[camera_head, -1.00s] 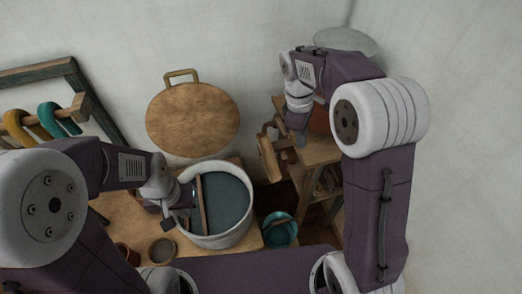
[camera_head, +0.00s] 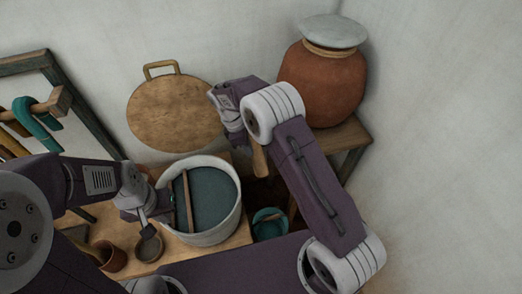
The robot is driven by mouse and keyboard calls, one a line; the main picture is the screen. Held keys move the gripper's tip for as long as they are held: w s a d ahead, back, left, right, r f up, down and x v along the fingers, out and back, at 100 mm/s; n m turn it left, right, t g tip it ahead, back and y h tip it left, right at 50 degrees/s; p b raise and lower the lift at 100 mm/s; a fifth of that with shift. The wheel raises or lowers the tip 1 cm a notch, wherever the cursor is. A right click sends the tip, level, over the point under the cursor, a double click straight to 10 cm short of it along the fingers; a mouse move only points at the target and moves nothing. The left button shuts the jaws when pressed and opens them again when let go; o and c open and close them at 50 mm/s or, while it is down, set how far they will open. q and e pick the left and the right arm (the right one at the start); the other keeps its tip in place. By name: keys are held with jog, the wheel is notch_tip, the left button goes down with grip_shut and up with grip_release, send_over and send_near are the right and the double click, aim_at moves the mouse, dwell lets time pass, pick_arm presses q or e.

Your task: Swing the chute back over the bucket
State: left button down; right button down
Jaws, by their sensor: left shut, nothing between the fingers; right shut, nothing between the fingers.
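The wooden chute (camera_head: 259,161) shows only as a short brown piece beside the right arm; that arm hides most of it. A small teal bucket (camera_head: 270,223) stands low, right of the white vat and below the chute. My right gripper (camera_head: 238,142) is shut and empty at the chute's left; its fingertips are hard to make out, and I cannot tell whether it touches the chute. My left gripper (camera_head: 146,224) is shut and empty, pointing down at the left side of the vat, above a small bowl.
The white vat (camera_head: 230,224) holds dark teal liquid with a stick (camera_head: 187,200) across it. A small bowl (camera_head: 149,248) and a brown pot (camera_head: 112,257) stand near it. A round wooden lid (camera_head: 172,115) leans on the wall. A clay jar (camera_head: 325,85) stands on a wooden stand (camera_head: 345,136).

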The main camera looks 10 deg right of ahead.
aim_at(261, 162)
jog(key=d, duration=0.1)
jog(key=d+f, duration=0.1)
jog(key=d, duration=0.1)
jog(key=s+d+p, duration=0.1)
jog(key=shift+d+f, duration=0.25)
jog(key=shift+f, duration=0.05)
jog(key=shift+a, duration=0.1)
jog(key=d+p, duration=0.1)
jog(key=d+n+p, duration=0.1)
jog(key=d, duration=0.1)
jog(key=shift+w+r, duration=0.1)
jog(key=shift+w, duration=0.1)
jog(key=shift+a, duration=0.1)
